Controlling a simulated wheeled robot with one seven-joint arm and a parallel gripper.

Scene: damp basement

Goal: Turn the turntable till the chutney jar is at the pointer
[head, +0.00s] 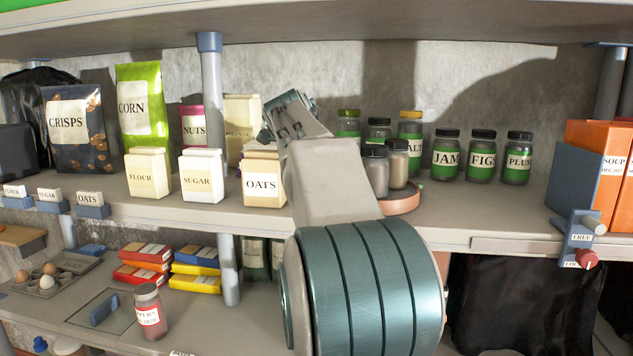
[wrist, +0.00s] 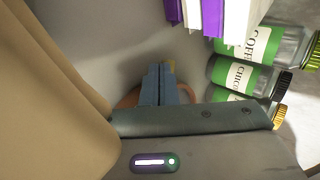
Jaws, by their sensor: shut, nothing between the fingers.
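The turntable is mostly hidden behind my arm in the head view; its terracotta rim (head: 405,204) shows to the right of the arm. I cannot make out which jar is the chutney. In the wrist view, part of the orange turntable (wrist: 128,98) shows behind my gripper (wrist: 160,70), whose fingers are shut and empty. I cannot tell whether the fingers touch it. A small yellowish bit shows past the fingertips; I cannot tell whether it is the pointer.
Oats (head: 264,180), sugar (head: 203,176) and flour boxes stand left of my arm. Behind the turntable are green-labelled jars, including coffee (wrist: 262,45) and chicory (wrist: 240,78). Jam (head: 446,155), figs and plum jars stand right. Shelf front between plum and turntable is clear.

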